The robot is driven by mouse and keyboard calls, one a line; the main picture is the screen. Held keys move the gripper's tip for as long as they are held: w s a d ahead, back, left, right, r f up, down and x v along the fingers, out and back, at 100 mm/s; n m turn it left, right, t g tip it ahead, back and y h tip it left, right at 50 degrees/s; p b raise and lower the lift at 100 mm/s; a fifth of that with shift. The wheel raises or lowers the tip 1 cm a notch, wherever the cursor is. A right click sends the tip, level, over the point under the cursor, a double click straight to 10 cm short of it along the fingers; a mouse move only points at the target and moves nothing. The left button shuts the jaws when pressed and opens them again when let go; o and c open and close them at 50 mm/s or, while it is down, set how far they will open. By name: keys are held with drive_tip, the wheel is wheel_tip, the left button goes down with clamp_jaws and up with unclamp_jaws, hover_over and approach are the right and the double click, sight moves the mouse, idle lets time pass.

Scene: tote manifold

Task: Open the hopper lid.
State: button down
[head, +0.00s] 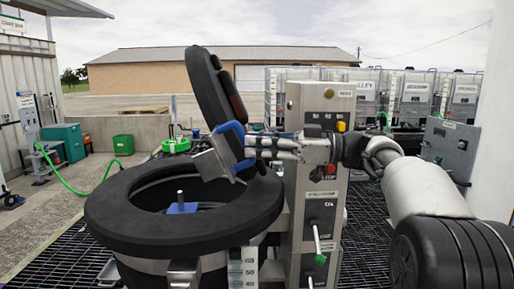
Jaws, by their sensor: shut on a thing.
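The hopper (250,213) is a round vessel with a thick black rim, in the lower left of the head view. Its black lid (209,85) stands raised and tilted back at the right side of the rim, and the opening is uncovered. A blue handle (231,128) sits on the lid's lower part. My gripper (248,148) reaches in from the right and is shut at the blue handle. A grey plate by the handle partly hides the contact. Inside the opening a blue piece with a metal post (181,207) shows.
A grey control cabinet (322,110) with buttons and levers stands close beside the hopper, behind my arm. White caged totes (412,95) line the back right. A green hose (85,182) lies on the left floor, near a green bin (123,144).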

drive_tip(key=c, duration=1.6)
unclamp_jaws()
drive_tip(key=s+d, duration=0.1)
drive_tip(key=d, duration=1.1)
drive_tip(key=shift+s, duration=0.25)
